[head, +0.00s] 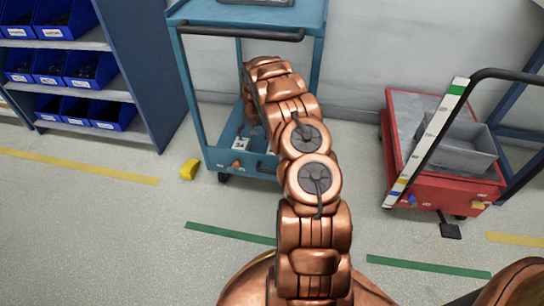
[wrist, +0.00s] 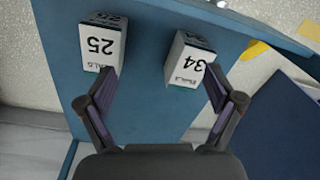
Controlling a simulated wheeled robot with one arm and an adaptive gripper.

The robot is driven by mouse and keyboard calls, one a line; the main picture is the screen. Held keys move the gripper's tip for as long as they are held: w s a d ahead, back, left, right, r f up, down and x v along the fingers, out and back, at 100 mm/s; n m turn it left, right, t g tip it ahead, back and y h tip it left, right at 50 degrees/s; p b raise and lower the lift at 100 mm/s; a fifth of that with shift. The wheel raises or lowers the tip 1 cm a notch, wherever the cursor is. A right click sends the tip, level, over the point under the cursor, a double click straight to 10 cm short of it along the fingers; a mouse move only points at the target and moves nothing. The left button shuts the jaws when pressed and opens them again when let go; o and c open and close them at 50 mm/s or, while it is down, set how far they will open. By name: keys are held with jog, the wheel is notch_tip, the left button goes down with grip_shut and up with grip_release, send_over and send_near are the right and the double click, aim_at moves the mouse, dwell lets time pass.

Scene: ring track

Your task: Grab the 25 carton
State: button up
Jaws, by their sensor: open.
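The 25 carton (wrist: 103,43) is a small white box with a dark 25 printed on it, on the blue shelf in the wrist view. It appears upside down in that picture, at upper left. In the head view my arm hides most of the 25 carton and my gripper.
The blue cart (head: 198,95) has a top shelf above the cartons and corner posts. A yellow object (head: 189,169) lies on the floor beside it. A red trolley (head: 440,190) stands at right, a bin rack (head: 75,75) at left. The floor in front is clear.

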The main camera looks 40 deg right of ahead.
jog(key=s+d+f+m, duration=0.1)
jog(key=d+f, duration=0.1)
jog(key=d, duration=0.1)
jog(key=s+d+f+m+b, duration=0.1)
jog(key=d+f, duration=0.1)
jog(key=d, duration=0.1)
jog(key=s+d+f+m, duration=0.1)
jog(key=d+f, duration=0.1)
jog(key=d, duration=0.1)
jog(key=shift+d, duration=0.25)
jog(key=shift+s+d+f+b, duration=0.1)
jog(key=shift+f+b, duration=0.2)
jog(key=shift+a+f+b, duration=0.15)
jog(key=shift+f+b, duration=0.65)
jog(key=shift+f, duration=1.05)
jog(key=shift+a+f+b, duration=0.1)
jog(key=shift+f+b, duration=0.65)
jog(key=shift+f, duration=1.05)
jog(key=c, duration=1.3)
